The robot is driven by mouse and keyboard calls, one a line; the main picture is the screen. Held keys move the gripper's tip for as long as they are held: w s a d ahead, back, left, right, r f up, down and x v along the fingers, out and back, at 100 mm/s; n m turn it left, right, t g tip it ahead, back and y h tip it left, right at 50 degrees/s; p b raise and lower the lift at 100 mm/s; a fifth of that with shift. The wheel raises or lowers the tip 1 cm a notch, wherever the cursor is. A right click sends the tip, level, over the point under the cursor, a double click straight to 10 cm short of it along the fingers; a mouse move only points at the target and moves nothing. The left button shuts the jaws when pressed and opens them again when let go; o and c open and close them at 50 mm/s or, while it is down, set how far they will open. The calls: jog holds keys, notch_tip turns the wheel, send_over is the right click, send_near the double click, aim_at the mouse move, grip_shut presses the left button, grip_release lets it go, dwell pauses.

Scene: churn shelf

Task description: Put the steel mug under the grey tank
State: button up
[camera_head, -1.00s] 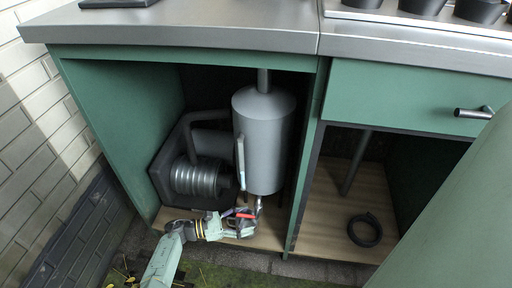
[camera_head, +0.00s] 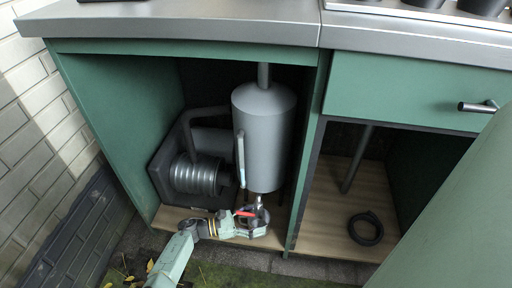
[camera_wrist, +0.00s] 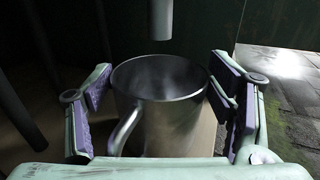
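The steel mug (camera_wrist: 172,118) stands upright between the two fingers of my gripper (camera_wrist: 160,92) in the wrist view, with its handle toward the camera. In the head view my gripper (camera_head: 256,222) is at the front of the left cabinet bay, below the grey tank (camera_head: 264,138). The mug is small there and partly hidden by the fingers. A grey spout (camera_wrist: 160,18) comes down just beyond and above the mug's open top. Whether the mug touches the floor is unclear.
A dark machine with a ribbed metal cylinder (camera_head: 195,176) fills the bay's left side. A green divider (camera_head: 305,185) stands right of the tank. The right bay holds a dark ring (camera_head: 365,229) on its wooden floor. A steel worktop (camera_head: 190,24) lies above.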

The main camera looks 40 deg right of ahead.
jog(key=shift+o, duration=0.6)
jog(key=shift+w+a+r, duration=0.1)
jog(key=shift+a+r, duration=0.05)
jog(key=v, duration=1.1)
jog(key=shift+w+a, duration=0.15)
jog(key=shift+a, duration=0.15)
